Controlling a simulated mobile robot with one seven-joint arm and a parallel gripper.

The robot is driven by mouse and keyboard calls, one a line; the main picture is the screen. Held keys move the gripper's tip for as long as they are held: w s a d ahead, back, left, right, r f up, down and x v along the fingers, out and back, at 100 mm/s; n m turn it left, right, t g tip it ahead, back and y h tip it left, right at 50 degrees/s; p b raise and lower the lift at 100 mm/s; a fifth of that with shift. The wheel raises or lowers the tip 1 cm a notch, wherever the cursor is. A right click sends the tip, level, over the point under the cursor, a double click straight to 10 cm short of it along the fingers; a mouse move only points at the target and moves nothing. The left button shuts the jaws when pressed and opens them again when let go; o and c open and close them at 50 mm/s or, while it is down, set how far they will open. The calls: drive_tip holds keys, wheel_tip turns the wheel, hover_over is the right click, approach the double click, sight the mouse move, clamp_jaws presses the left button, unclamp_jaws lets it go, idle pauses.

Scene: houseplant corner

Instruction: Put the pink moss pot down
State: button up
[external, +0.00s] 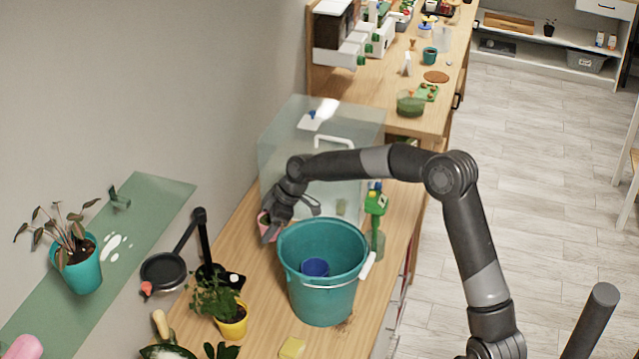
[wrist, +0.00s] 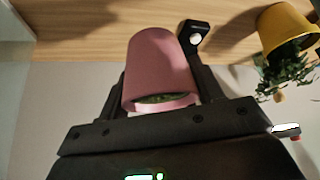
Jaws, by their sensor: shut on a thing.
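The pink moss pot (wrist: 160,65) is between the two fingers of my gripper (wrist: 155,85) in the wrist view. A little green moss shows at its rim. Its base points toward the wooden table top (wrist: 85,50), which appears at the top of that turned picture. In the external view my gripper (external: 272,222) is over the wooden table, behind and left of the teal bucket. Only a small part of the pink pot (external: 264,218) shows there beside the fingers. I cannot tell whether the pot's base touches the table.
The teal bucket (external: 321,295) holds a blue cup (external: 315,267) and stands close to my gripper. A clear box (external: 285,140) is behind. A yellow pot (external: 233,328) with a plant and a black lamp (external: 202,235) stand nearer. Bare table lies between the yellow pot and the bucket.

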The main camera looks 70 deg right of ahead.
wheel_tip(320, 180, down, 11)
drive_tip(key=shift+r, duration=0.2)
drive_tip(key=shift+f, duration=0.1)
drive_tip(key=o, duration=1)
drive_tip(key=v, duration=1.2)
drive_tip(key=shift+w+r, duration=0.1)
drive_tip(key=shift+r, duration=0.15)
